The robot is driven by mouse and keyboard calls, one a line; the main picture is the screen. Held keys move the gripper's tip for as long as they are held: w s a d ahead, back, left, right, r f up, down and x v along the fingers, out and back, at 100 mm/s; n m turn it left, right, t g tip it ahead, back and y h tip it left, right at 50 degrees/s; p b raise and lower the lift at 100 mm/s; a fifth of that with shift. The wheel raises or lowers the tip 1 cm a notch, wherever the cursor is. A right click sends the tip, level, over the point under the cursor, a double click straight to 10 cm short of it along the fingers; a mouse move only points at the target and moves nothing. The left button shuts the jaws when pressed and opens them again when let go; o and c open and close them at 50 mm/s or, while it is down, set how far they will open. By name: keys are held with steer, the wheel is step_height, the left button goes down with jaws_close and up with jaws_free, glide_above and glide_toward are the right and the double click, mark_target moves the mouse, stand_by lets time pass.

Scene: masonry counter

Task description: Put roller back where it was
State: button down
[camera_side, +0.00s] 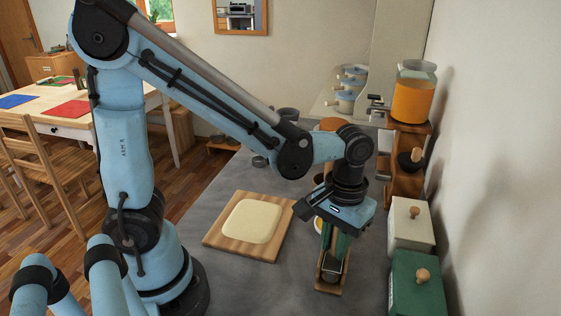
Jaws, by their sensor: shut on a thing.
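My gripper (337,232) points down at the right of the counter and is shut on the roller. The roller (342,246) shows as a green part below the blue gripper body, which hides much of it. A small wooden holder (330,289) with a dark metallic piece at its near end lies directly below. I cannot tell whether the roller touches the holder or is just above it. A wooden board (219,240) with a flat pale slab of dough (252,221) lies to the left of my gripper.
A cream box (412,228) and a green box (416,287), both with wooden knobs, stand close on the right by the wall. Behind them is a wooden stand with an orange container (411,101). A yellowish item (318,226) is partly hidden behind my gripper. Grey counter is clear front left.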

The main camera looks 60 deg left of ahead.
steer(key=shift+f, duration=0.35)
steer(key=c, duration=1)
jaws_free()
steer(key=shift+r, duration=0.15)
steer(key=r, duration=1.2)
steer(key=shift+w+a+r, duration=0.1)
steer(key=shift+w+r, duration=0.15)
steer(key=shift+r, duration=0.1)
steer(key=shift+a, duration=0.2)
steer(key=a+f+m+t, duration=0.1)
steer(key=a+t, duration=0.1)
steer(key=a, duration=0.1)
steer(key=s+a+f+m+t, duration=0.1)
steer(key=a+f+t, duration=0.1)
steer(key=t, duration=0.1)
steer(key=a+f+m+t, duration=0.1)
steer(key=a+f+t, duration=0.1)
steer(key=a, duration=0.1)
steer(key=shift+s+a+m+t, duration=0.3)
steer(key=shift+s+a+t, duration=0.05)
steer(key=shift+t, duration=0.05)
